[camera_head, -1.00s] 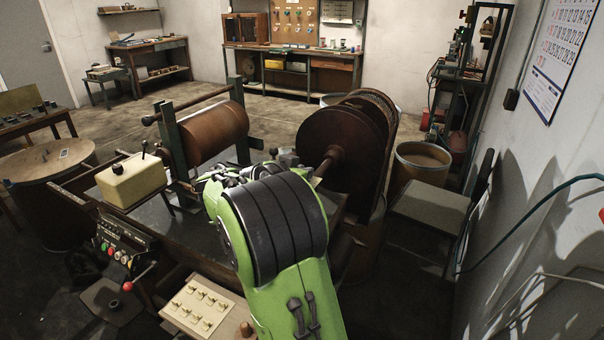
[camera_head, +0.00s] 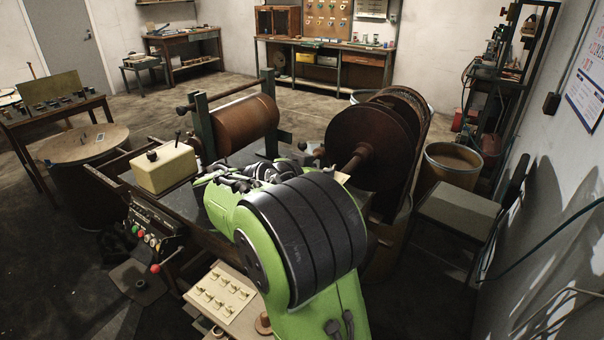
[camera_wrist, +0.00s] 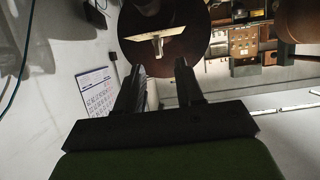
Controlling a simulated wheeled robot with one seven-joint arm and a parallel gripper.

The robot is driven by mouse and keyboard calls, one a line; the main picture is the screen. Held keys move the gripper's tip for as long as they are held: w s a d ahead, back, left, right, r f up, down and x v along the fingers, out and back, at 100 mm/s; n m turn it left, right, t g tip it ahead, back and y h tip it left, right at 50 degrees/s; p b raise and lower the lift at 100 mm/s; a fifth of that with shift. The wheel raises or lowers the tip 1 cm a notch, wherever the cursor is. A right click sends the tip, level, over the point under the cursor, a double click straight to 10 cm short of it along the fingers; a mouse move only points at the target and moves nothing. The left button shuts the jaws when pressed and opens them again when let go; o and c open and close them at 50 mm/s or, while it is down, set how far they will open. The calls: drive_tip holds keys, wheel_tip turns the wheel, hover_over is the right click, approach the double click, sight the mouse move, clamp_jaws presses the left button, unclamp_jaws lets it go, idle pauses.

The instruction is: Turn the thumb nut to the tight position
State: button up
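My gripper (camera_wrist: 160,68) shows in the wrist view with two dark fingers apart and nothing between them. Beyond the fingertips is a round brown disc (camera_wrist: 135,58) with a pale bar (camera_wrist: 172,38) and a short light piece (camera_wrist: 158,48) at its middle. This may be the thumb nut, but the view is too small to be sure. In the head view the large brown disc (camera_head: 365,130) has a spindle (camera_head: 357,160) pointing toward my arm. My green and black arm hides the gripper's fingertips there.
A brown roller (camera_head: 245,125) in a green frame and a cream box (camera_head: 165,167) stand left of my arm. A switch panel (camera_head: 220,296) lies in front. A barrel (camera_head: 452,165) and a grey-topped stand (camera_head: 458,208) are at the right, near the wall.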

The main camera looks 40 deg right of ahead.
drive_tip(key=p+v, duration=0.1)
drive_tip(key=v, duration=0.8)
drive_tip(key=shift+s+a, duration=0.1)
drive_tip(key=shift+a, duration=0.05)
drive_tip(key=s+a+n+t+y+p, duration=0.2)
drive_tip(key=s+a+n+y+p, duration=0.5)
drive_tip(key=s+a+n+y, duration=0.6)
drive_tip(key=s+a+f+n, duration=0.1)
drive_tip(key=s+a+n, duration=0.1)
drive_tip(key=s+a, duration=0.2)
drive_tip(key=shift+s+a+p, duration=0.3)
drive_tip(key=shift+a, duration=0.65)
drive_tip(key=shift+o, duration=0.4)
